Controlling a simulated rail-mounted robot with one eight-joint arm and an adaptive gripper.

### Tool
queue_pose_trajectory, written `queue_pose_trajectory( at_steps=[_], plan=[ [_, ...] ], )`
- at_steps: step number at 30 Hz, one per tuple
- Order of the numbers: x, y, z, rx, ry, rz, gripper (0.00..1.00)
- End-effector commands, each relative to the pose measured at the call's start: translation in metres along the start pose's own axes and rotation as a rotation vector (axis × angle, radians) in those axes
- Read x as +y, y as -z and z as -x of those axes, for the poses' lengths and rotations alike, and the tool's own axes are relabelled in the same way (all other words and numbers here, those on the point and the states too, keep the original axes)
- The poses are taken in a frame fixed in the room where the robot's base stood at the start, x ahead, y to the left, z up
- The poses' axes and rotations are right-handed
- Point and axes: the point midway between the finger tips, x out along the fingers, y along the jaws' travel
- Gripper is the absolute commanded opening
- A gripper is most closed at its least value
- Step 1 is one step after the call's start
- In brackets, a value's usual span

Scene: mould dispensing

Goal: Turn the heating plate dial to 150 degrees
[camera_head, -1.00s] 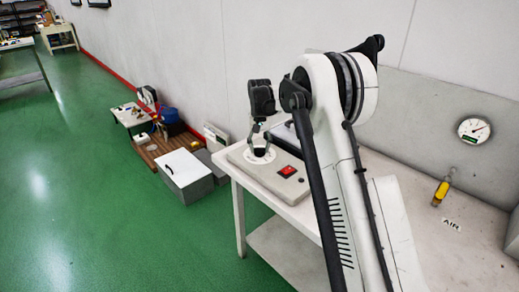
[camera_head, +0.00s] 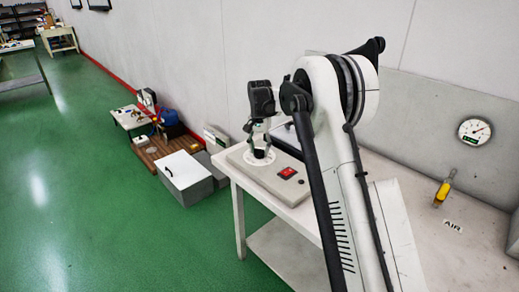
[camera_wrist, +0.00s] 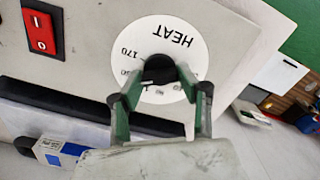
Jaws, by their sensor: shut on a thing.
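The heating plate (camera_head: 276,178) is a pale box on the white bench, with a white round dial face (camera_head: 247,161) on its top. In the wrist view the dial face (camera_wrist: 183,37) reads HEAT and 170, with other numbers partly hidden. The black knob (camera_wrist: 158,68) stands at its centre. My gripper (camera_wrist: 161,77) is shut on the knob, one green-sided finger on each side. In the head view my gripper (camera_head: 259,149) points down onto the dial. A pale mark shows at the knob's lower left; the exact setting is hard to read.
A red switch (camera_head: 288,172) sits on the plate's front panel and also shows in the wrist view (camera_wrist: 42,32). A white-lidded box (camera_head: 183,175) stands on the floor left of the bench. A gauge (camera_head: 475,131) and a yellow-handled tool (camera_head: 442,192) are at right.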

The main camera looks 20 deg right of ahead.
Motion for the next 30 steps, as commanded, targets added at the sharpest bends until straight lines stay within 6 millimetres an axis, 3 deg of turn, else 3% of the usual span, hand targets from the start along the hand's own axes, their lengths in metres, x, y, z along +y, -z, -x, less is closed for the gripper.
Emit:
queue_pose_trajectory(
  at_steps=[4, 5, 8, 20, 30],
  plan=[
    [0.0, 0.0, 0.0, 0.0, 0.0, 0.0, 0.09],
    [0.0, 0.0, 0.0, 0.0, 0.0, 0.0, 0.39],
    [0.0, 0.0, 0.0, 0.0, 0.0, 0.001, 0.53],
    [0.0, 0.0, 0.009, 0.0, 0.0, 0.001, 0.54],
    [0.0, 0.0, 0.07, 0.0, 0.0, 0.001, 0.54]
  ],
)
